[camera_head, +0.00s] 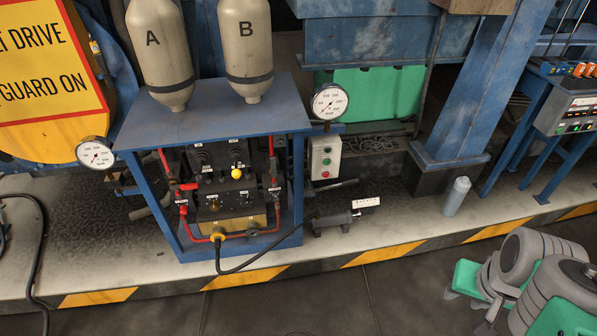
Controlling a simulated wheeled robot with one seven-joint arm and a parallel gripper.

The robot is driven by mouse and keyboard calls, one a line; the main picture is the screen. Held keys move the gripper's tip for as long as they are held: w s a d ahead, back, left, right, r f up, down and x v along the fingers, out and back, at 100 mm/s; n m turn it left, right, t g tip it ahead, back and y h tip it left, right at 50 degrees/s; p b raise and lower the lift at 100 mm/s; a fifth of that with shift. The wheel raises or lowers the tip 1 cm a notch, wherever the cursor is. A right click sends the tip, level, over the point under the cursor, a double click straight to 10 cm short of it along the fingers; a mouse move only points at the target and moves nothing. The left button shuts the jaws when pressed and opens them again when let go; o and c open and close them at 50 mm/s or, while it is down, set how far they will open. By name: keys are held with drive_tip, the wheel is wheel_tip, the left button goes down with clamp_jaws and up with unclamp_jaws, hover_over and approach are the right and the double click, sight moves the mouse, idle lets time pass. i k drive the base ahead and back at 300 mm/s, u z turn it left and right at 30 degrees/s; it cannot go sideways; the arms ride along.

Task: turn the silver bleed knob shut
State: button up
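A blue-framed hydraulic unit (297,172) stands on the raised ledge left of centre, with dark valve blocks inside. A small silver-looking knob (214,205) sits on the lower block; it is too small to tell whether it is the bleed knob or how far it is turned. A similar small fitting (244,198) is to its right. A yellow ball knob (236,173) is above them. My folded grey and green arm shows at the lower right, far from the unit. My gripper's fingertips are not in view.
Cylinders A (160,50) and B (246,45) stand on the unit. Gauges flank it at left (95,153) and right (329,101). A black hose (245,269) hangs over the striped ledge edge (375,254). A grey bottle (456,197) stands at right. The floor in front is clear.

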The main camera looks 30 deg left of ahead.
sight(275, 197)
drive_tip(key=i, duration=1.1)
drive_tip(key=u, duration=3.55)
